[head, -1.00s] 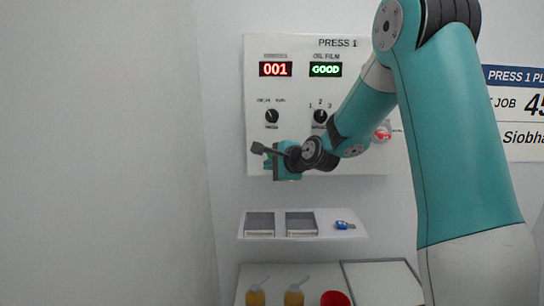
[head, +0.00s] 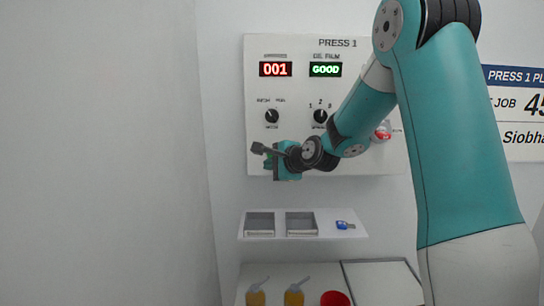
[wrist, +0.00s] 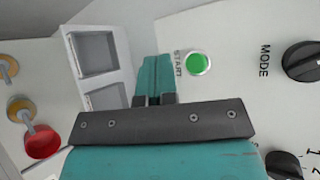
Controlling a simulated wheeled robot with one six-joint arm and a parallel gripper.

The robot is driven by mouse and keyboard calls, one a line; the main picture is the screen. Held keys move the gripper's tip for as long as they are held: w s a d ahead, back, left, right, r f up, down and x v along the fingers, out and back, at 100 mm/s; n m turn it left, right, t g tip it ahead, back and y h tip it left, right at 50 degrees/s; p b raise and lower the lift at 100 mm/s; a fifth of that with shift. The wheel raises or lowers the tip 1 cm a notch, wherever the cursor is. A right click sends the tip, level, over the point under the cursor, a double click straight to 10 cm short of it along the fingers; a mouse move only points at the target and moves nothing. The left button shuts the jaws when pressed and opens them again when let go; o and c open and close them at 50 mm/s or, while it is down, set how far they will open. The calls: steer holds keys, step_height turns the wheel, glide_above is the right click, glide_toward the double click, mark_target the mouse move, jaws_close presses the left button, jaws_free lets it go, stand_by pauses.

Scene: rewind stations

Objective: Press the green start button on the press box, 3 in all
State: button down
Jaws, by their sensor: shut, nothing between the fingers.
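The press box (head: 372,60), labelled PRESS 1, is a white wall panel with a red counter display (head: 276,69) reading 001. The green start button (wrist: 198,63) shows in the wrist view, beside its START label; my gripper hides it in the head view. My gripper (head: 268,158) is in front of the panel's lower left. In the wrist view its teal fingers (wrist: 154,68) are shut and empty, just left of the button. They do not cover the button; I cannot tell their distance from the panel.
A green display (head: 325,69) reads GOOD. Two dark knobs, the mode knob (head: 271,116) and another (head: 320,116), sit above my gripper. A red button (head: 383,133) is partly behind my arm. A shelf (head: 377,233) with two trays and a blue item (head: 344,225) is below.

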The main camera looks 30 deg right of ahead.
stand_by(0.6)
steer(key=s+a+f+n+g+y+b, duration=0.2)
steer(key=s+a+n+g, duration=0.1)
steer(key=s+a+n, duration=0.55)
steer(key=s+a+f+n+g+y+b, duration=0.1)
steer(key=s+a+n+g+y+b, duration=0.15)
steer(key=s+a+n, duration=0.65)
steer(key=s+a+f+n+g+h+b, duration=0.1)
steer(key=s+a+f+n+g, duration=0.1)
steer(key=s+n, duration=0.3)
steer(key=s+a+f+n+g+b, duration=0.2)
steer(key=s+a+n+g, duration=0.3)
steer(key=s, duration=0.7)
steer(key=shift+a+f+h, duration=0.15)
steer(key=shift+a+h, duration=0.15)
steer(key=shift+h, duration=0.05)
steer(key=shift+g, duration=0.25)
